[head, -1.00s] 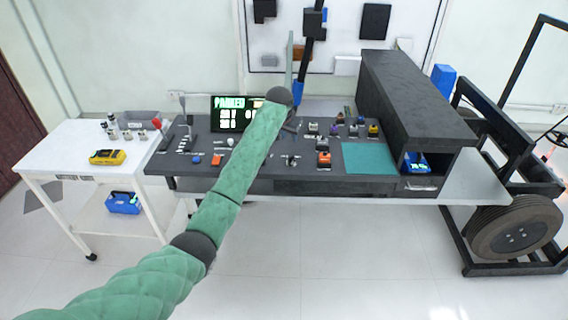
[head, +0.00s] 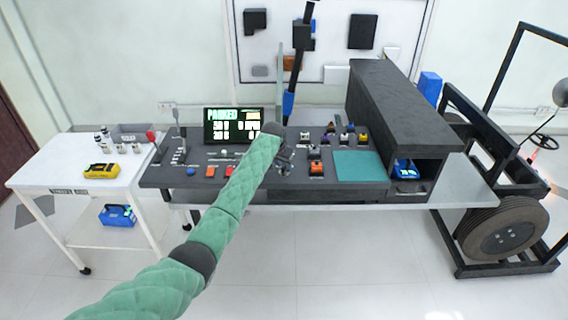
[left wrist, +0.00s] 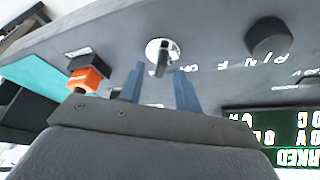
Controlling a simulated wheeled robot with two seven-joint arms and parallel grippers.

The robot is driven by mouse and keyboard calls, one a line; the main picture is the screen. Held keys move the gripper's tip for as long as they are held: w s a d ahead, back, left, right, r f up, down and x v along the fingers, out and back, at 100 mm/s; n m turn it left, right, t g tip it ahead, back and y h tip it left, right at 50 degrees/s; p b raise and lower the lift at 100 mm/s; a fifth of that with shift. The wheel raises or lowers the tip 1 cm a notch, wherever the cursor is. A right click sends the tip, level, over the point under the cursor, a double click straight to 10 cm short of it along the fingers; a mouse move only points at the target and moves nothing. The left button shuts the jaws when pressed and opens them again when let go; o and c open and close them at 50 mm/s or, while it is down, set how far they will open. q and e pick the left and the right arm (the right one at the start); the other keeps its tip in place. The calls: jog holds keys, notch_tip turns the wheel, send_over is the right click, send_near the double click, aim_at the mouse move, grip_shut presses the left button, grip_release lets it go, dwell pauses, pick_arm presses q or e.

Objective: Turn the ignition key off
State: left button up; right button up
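The ignition key (left wrist: 162,62) is a dark grip on a round silver switch plate on the dark console (left wrist: 215,35). My left gripper (left wrist: 160,80) is open in the left wrist view, its two blue-grey fingers pointing at the key. The key shows in the gap between the fingertips; I cannot tell whether they touch it. In the head view the left gripper (head: 284,160) is low over the console, small and partly hidden by my green arm, and the key cannot be made out there. The display (head: 233,126) reads PARKED. My right gripper is not in view.
An orange block-like part (left wrist: 88,80) and a black knob (left wrist: 267,38) flank the key in the left wrist view. A black raised housing (head: 400,110) stands at the console's right. A white cart (head: 60,175) with a yellow meter (head: 100,171) is at the left.

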pick_arm(q)
jog(key=shift+w+f, duration=0.15)
jog(key=shift+f, duration=0.4)
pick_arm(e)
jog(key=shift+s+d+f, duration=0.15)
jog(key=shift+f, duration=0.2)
pick_arm(q)
grip_shut()
